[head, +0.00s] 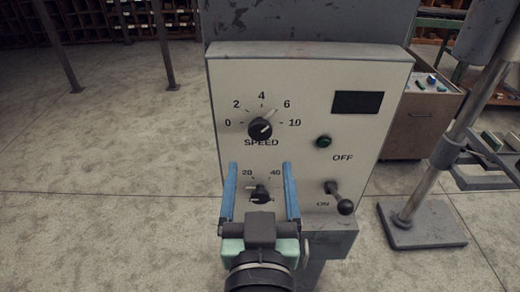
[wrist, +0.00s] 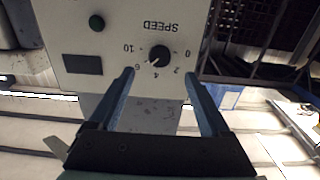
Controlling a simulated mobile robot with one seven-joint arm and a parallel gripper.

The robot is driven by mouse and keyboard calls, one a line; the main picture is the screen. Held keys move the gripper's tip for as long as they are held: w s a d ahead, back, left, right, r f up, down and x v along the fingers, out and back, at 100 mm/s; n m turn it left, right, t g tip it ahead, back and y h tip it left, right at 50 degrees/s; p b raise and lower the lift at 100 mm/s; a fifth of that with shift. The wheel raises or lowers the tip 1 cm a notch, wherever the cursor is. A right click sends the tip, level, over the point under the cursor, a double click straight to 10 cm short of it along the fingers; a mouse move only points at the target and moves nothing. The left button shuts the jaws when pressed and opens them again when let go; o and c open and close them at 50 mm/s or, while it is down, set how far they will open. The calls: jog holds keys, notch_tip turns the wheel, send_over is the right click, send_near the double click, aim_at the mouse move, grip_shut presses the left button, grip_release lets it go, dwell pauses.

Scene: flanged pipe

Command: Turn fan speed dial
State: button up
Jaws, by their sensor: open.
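The black SPEED dial (head: 260,129) is on the pale upright control panel, with marks from 0 to 10 around it. Its white pointer line slants up and right, roughly toward 6. In the wrist view the dial (wrist: 159,55) appears upside down, just beyond and between the fingertips. My gripper (head: 259,167) has its two blue fingers spread apart and empty. In the head view its fingertips lie below the dial. In the wrist view the gripper (wrist: 158,72) frames the dial from both sides, with no visible contact.
A second dial (head: 261,194) marked 20 and 40 shows between the fingers in the head view. The panel also has a green button (head: 324,142), a dark display (head: 357,104) and an ON/OFF lever (head: 340,199). A metal post (head: 455,140) stands right; floor at left is clear.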

aim_at(260, 134)
jog(key=w+p, duration=0.3)
jog(key=w, duration=0.4)
jog(key=shift+w+r, duration=0.15)
jog(key=shift+w, duration=0.5)
grip_shut()
